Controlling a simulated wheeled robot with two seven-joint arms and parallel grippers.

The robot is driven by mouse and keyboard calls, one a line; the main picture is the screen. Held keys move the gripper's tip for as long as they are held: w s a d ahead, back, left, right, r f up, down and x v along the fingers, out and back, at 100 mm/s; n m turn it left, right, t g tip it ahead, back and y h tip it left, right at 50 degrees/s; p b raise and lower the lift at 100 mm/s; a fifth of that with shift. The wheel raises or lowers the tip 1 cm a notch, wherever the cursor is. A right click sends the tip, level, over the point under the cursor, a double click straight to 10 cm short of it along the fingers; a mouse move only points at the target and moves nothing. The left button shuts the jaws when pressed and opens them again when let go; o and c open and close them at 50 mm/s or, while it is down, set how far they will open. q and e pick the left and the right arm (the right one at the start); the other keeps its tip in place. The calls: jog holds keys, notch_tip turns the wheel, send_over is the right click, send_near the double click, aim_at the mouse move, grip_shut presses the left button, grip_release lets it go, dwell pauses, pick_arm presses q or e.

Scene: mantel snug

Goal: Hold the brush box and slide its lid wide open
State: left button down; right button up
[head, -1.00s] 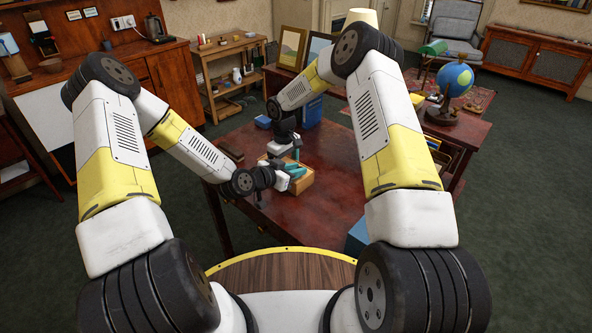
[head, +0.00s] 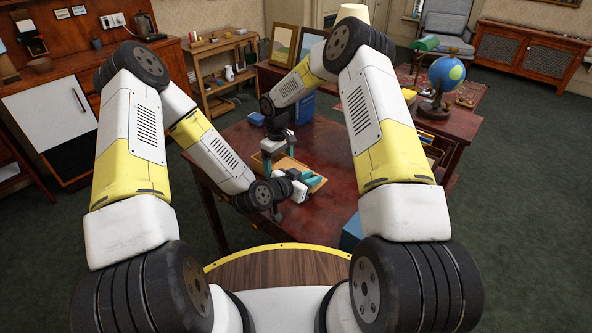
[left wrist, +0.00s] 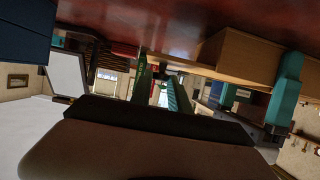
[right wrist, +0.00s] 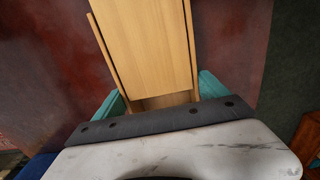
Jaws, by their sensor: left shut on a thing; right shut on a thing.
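The brush box is a light wooden box (right wrist: 192,50) on the dark red table, also seen in the left wrist view (left wrist: 240,57). My right gripper (head: 279,160) is shut across its far end, teal fingers on both side walls. The lid (right wrist: 145,45) is a flat pale panel between the side walls. A gap into the box shows between the lid's end and my right gripper; its contents are hidden. My left gripper (head: 311,181) is shut on the lid's other end, which sticks out beyond the box in the left wrist view (left wrist: 188,68).
The table top (head: 335,150) is bare to the right of the box. A small blue item (head: 256,119) and an upright blue item (head: 304,108) stand toward the back. Another blue box (head: 352,232) is at the near right edge. A globe (head: 446,74) stands on the desk beyond.

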pick_arm(q)
jog(key=s+d, duration=0.6)
pick_arm(e)
jog(key=shift+a, duration=0.1)
pick_arm(q)
jog(key=c, duration=1.3)
grip_release()
jog(key=shift+a, duration=0.1)
jog(key=shift+w+r, duration=0.1)
jog(key=shift+r, duration=0.05)
notch_tip(320, 180, up, 10)
jog(key=shift+f, duration=0.15)
